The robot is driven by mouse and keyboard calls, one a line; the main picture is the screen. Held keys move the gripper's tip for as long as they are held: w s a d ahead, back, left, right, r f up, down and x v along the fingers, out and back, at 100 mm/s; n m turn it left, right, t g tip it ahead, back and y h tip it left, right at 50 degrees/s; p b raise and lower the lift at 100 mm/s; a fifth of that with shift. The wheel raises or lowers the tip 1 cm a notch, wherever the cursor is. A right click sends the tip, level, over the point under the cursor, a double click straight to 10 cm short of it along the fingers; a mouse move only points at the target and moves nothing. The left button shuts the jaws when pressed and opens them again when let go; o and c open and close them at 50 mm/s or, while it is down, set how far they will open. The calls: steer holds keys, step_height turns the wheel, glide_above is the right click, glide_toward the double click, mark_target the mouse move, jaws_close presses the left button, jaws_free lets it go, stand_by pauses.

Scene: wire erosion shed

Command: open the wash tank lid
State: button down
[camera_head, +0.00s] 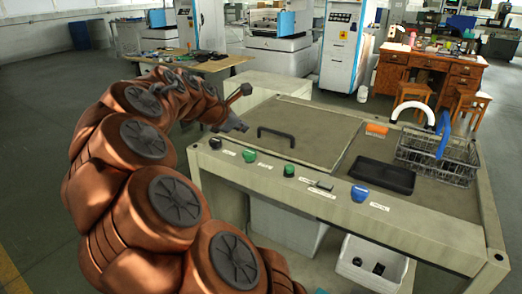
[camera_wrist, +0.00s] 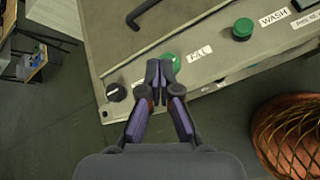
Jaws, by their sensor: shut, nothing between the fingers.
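The wash tank lid (camera_head: 318,136) is a flat grey-beige panel lying closed on the left part of the tank top. Its black bar handle (camera_head: 276,134) is near the lid's front left; part of the handle shows at the top of the wrist view (camera_wrist: 143,15). My gripper (camera_head: 238,124) is at the tank's left end, to the left of the handle and apart from it. In the wrist view my gripper (camera_wrist: 160,66) has its fingers together, empty, in front of a green button (camera_wrist: 171,60) that they partly hide.
The front panel carries a black knob (camera_head: 215,143), green buttons and a blue knob (camera_head: 360,193). A black tray (camera_head: 383,175) and a wire basket (camera_head: 438,157) with a blue handle sit on the right. A white bin (camera_head: 371,267) stands below. Floor to the left is open.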

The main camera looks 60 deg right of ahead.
mark_target(261, 142)
steer(key=w+d+f+n+b, duration=0.1)
steer(key=d+f+n, duration=0.1)
steer(key=w+d+f+n+h+b, duration=0.1)
steer(key=d+f+n, duration=0.1)
steer(key=d, duration=0.1)
steer(key=w+d+f+n+b, duration=0.1)
steer(key=d+f, duration=0.1)
steer(key=d, duration=0.1)
steer(key=shift+w+d+f+n+b, duration=0.1)
steer(key=shift+w+f+n+b, duration=0.25)
steer(key=shift+w+f+n, duration=0.05)
steer(key=shift+h, duration=0.3)
steer(key=shift+x, duration=4.8)
steer(key=shift+r, duration=0.1)
